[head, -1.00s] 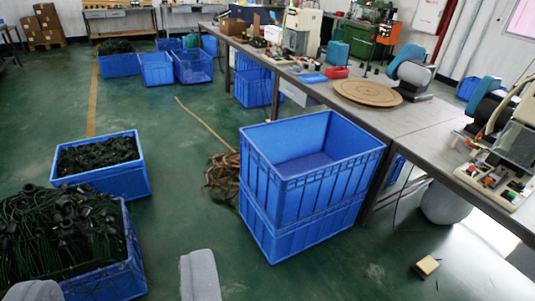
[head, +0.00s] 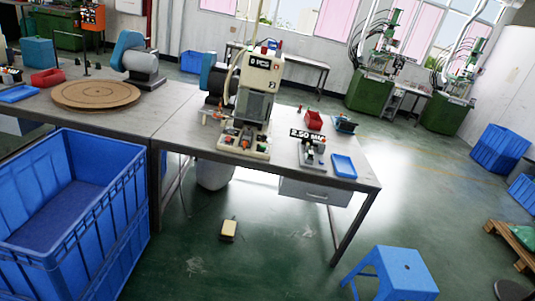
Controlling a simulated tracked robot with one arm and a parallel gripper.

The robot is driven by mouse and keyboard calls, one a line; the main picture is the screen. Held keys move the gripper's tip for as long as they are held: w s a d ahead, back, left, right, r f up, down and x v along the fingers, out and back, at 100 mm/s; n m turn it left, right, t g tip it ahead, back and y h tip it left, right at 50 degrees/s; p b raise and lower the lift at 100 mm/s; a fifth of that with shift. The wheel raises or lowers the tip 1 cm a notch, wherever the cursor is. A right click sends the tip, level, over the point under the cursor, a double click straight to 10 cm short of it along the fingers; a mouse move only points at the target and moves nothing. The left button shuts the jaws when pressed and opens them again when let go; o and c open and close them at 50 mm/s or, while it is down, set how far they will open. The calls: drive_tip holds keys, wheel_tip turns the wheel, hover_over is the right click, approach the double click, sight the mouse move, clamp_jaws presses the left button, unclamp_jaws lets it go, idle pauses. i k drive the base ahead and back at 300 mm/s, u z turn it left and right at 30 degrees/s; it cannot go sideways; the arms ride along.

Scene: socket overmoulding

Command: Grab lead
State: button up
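No lead that I can make out shows in the view now. The blue crates of dark cable leads seen a second ago are out of the picture. My gripper is not in view, so neither its fingers nor anything between them can be seen.
Stacked blue crates (head: 112,215), the top one empty, stand at the left. A long grey bench (head: 185,137) carries a round brown board (head: 96,94), a white machine (head: 258,95) and a blue tray (head: 343,166). A blue stool (head: 402,270) stands at the front right. Open green floor lies below the bench.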

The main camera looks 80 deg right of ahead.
sight(310, 153)
drive_tip(key=z, duration=2.45)
drive_tip(key=i, duration=2.35)
drive_tip(key=u, duration=1)
